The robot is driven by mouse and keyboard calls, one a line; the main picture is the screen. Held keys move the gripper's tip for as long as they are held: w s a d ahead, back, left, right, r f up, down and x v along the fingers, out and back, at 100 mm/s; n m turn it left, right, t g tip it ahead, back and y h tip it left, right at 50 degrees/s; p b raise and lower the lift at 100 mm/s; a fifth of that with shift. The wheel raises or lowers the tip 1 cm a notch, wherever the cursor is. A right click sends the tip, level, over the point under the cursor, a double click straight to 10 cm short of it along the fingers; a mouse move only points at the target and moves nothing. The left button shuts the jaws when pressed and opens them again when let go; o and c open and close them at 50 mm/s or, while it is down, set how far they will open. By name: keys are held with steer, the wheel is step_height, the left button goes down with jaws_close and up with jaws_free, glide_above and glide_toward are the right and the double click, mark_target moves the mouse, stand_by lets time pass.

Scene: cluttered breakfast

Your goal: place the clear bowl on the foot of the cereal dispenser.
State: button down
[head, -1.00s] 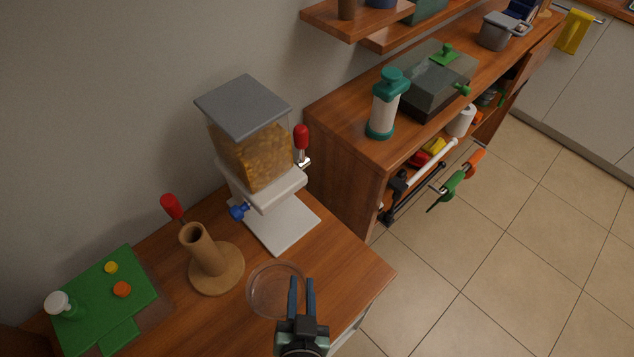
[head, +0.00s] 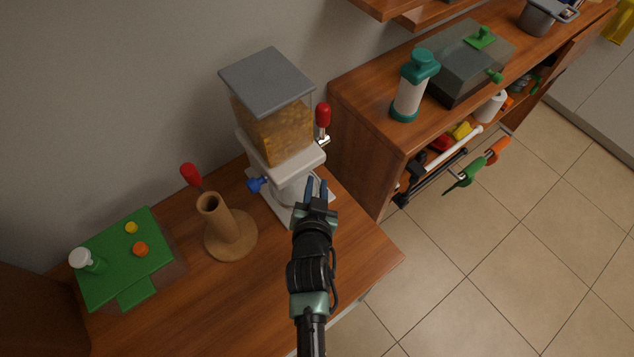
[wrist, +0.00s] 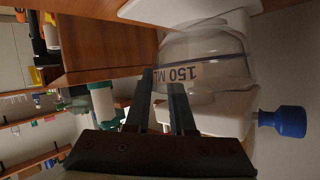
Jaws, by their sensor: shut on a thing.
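The clear bowl (head: 293,189) is over the white foot (head: 277,211) of the cereal dispenser (head: 275,130), under its outlet. In the wrist view the bowl (wrist: 208,50) shows a "150 ML" label. My gripper (head: 317,186) reaches in from the front right and is shut on the bowl's near side; its fingertips also show in the wrist view (wrist: 161,80). I cannot tell whether the bowl touches the foot. The gripper hides part of the bowl and foot in the head view.
The dispenser's blue knob (head: 257,185) is left of the bowl, and a red-topped lever (head: 323,117) is right of the hopper. A brown holder (head: 230,237) and a green board (head: 125,262) stand to the left. The counter's front right is clear.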

steer(key=shift+w+r, duration=0.1)
steer(key=shift+w, duration=0.95)
steer(key=shift+w+f, duration=0.1)
steer(key=shift+f, duration=0.1)
steer(key=shift+f+b, duration=0.3)
steer(key=shift+f, duration=1.3)
steer(key=shift+f, duration=0.1)
steer(key=shift+f, duration=0.15)
steer(key=c, duration=0.8)
jaws_free()
steer(key=shift+o, duration=0.2)
